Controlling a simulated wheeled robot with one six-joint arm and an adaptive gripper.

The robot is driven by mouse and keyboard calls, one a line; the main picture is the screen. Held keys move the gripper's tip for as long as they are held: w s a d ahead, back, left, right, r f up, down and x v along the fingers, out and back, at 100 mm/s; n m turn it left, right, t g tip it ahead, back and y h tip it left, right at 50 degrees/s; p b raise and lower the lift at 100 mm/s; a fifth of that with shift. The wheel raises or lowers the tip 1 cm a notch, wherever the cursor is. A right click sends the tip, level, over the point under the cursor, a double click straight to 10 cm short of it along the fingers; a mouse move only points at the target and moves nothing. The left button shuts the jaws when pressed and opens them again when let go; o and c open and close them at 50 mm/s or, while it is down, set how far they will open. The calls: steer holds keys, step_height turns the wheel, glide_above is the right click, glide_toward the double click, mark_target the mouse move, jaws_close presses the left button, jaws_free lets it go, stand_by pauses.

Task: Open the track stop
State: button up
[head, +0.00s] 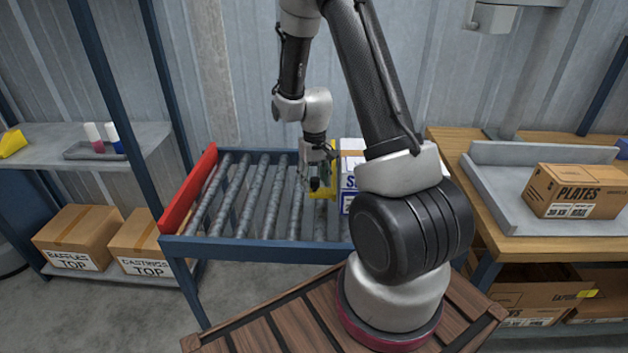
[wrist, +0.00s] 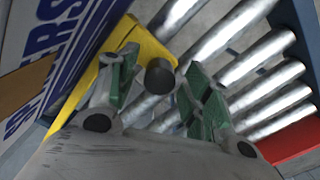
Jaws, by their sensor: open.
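A yellow stop (head: 331,187) stands on the roller track (head: 258,242), against the left side of a white box with blue lettering (head: 348,182). In the wrist view the yellow stop (wrist: 150,50) carries a dark round knob (wrist: 160,76). My gripper (wrist: 163,68) is open, with its green-padded fingers on either side of the knob; I cannot tell whether either finger touches it. In the head view my gripper (head: 318,182) points down over the rollers and hides part of the stop. My arm hides much of the box.
A red end plate (head: 190,188) closes the track's left end, and the rollers between it and the stop are bare. A wooden bench (head: 462,152) with a grey tray and a PLATES carton (head: 573,190) stands on the right. Shelves with cartons (head: 78,236) stand on the left.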

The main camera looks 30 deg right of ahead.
steer(key=shift+f, duration=0.2)
jaws_close()
steer(key=shift+r, duration=0.15)
